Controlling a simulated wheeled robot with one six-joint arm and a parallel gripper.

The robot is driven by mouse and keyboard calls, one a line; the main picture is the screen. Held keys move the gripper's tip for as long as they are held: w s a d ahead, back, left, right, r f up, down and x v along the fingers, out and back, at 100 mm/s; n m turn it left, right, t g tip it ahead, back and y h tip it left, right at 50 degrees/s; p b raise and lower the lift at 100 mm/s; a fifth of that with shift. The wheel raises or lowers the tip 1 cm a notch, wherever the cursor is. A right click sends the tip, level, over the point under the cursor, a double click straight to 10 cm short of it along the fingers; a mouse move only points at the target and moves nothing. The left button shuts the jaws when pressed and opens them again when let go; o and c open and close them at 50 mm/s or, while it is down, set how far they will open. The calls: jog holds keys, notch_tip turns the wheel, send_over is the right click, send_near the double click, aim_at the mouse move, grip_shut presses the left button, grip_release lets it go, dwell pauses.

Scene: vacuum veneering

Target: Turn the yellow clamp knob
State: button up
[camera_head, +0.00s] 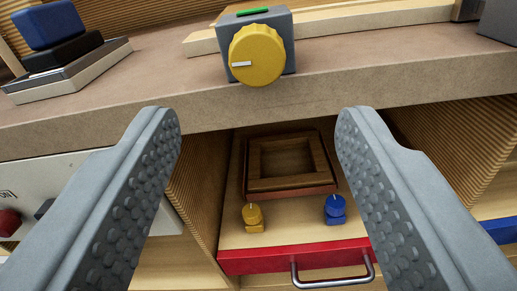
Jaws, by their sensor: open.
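The yellow clamp knob (262,58) is a ribbed round knob with a white pointer mark that points left. It sits on the front of a grey block (288,30) with a green strip on top, at the bench's front edge. My gripper (255,125) is open, with its two grey studded fingers wide apart in the lower left and lower right. The knob is beyond and above the fingertips, roughly midway between them. Nothing is between the fingers, and they do not appear to touch the knob.
Below the bench top (130,100), an open drawer with a red front (270,257) and metal handle holds a wooden frame (258,183), a small yellow knob piece (254,217) and a blue one (335,209). A panel with a red button (9,222) is at left. A blue block (47,24) stands upper left.

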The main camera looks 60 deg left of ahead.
jog(key=v, duration=0.9)
dwell(0.6)
